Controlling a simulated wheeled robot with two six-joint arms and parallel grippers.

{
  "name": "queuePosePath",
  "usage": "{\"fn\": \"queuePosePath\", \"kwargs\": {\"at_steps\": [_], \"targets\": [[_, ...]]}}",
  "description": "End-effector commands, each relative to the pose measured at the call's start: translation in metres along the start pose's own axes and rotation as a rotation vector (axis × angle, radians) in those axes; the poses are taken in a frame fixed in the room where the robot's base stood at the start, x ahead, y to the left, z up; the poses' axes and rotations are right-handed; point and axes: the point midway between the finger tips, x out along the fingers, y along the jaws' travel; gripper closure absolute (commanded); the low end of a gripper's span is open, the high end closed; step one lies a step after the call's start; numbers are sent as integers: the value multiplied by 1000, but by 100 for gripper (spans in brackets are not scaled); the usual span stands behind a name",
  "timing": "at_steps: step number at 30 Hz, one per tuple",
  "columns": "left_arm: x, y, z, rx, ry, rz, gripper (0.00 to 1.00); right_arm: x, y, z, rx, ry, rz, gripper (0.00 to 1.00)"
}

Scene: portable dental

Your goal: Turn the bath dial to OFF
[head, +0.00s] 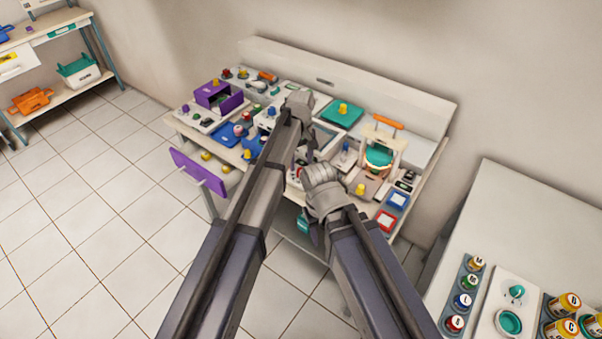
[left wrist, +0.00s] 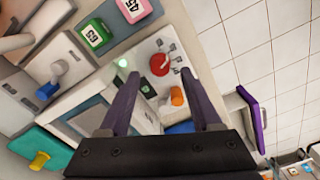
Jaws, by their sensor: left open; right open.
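In the left wrist view a round red dial (left wrist: 160,64) sits on a white panel (left wrist: 140,52) with small dark label marks around one side. It looks like the bath dial; its labels are too small to read. My left gripper (left wrist: 158,76) is open and empty, with its fingertips on either side of the dial in the picture; I cannot tell the height gap. In the head view my left gripper (head: 299,104) is over the middle of the crowded bench, its fingers mostly hidden. My right gripper (head: 322,188) is lower, near the bench's front edge, and seems empty.
A pale green lamp (left wrist: 120,62) and an orange knob (left wrist: 177,97) are near the dial. Green (left wrist: 95,36) and red (left wrist: 134,9) numbered blocks stand beyond. A purple drawer (head: 198,172) sticks out at the bench's front left. Tiled floor (head: 75,220) is clear.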

Motion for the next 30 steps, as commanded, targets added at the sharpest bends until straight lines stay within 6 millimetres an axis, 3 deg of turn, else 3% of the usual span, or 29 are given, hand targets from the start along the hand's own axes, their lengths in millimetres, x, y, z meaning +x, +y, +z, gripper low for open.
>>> {"fn": "queuePosePath", "kwargs": {"at_steps": [1, 6, 17, 30], "targets": [[14, 0, 0, 0, 0, 0, 35, 14, -1, -1, 0, 0, 0, 50], [30, 0, 0, 0, 0, 0, 35, 30, -3, -2, 0, 0, 0, 50], [32, 0, 0, 1, 0, 0, 35, 32, -3, -2, 0, 0, 0, 50], [32, 0, 0, 1, 0, 0, 82, 32, -3, -2, 0, 0, 0, 50]]}}
